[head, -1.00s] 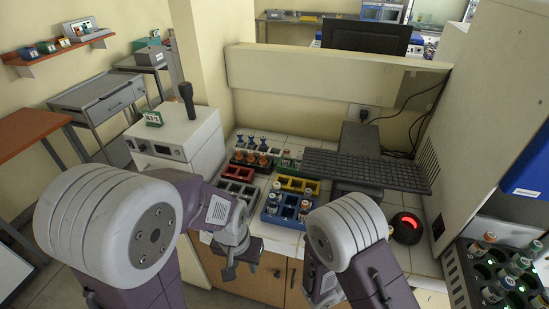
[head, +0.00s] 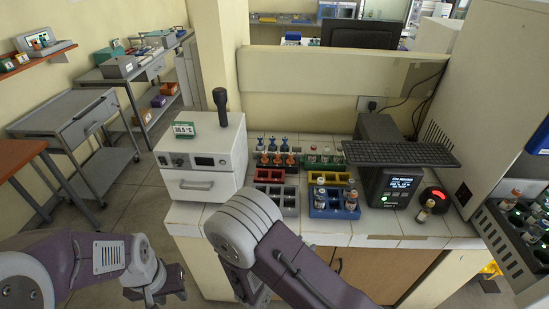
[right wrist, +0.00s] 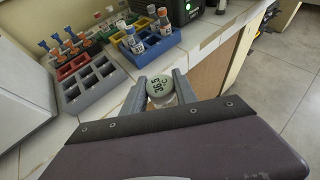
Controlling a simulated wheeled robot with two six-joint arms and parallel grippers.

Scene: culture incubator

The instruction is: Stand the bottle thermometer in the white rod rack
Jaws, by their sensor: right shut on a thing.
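The bottle thermometer (right wrist: 158,92) shows in the right wrist view as a round, pale green-grey top with a "36.5" reading. My right gripper (right wrist: 160,88) is shut on it, near the front edge of the tiled counter. In the head view the right gripper and thermometer are hidden behind my right arm. Blue- and orange-topped rods (head: 275,150) stand at the back left of the counter, also in the right wrist view (right wrist: 58,44); their rack's white body cannot be made out clearly. My left gripper (head: 155,292) is low at the left, empty, its finger gap unclear.
Red (right wrist: 72,66), grey (right wrist: 95,92) and blue (head: 334,212) racks stand close together on the counter; the blue one holds bottles. A white box (head: 203,160) stands left, a black device (head: 385,185) right. A small bottle (head: 425,210) stands beside a red-lit puck (head: 436,195).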

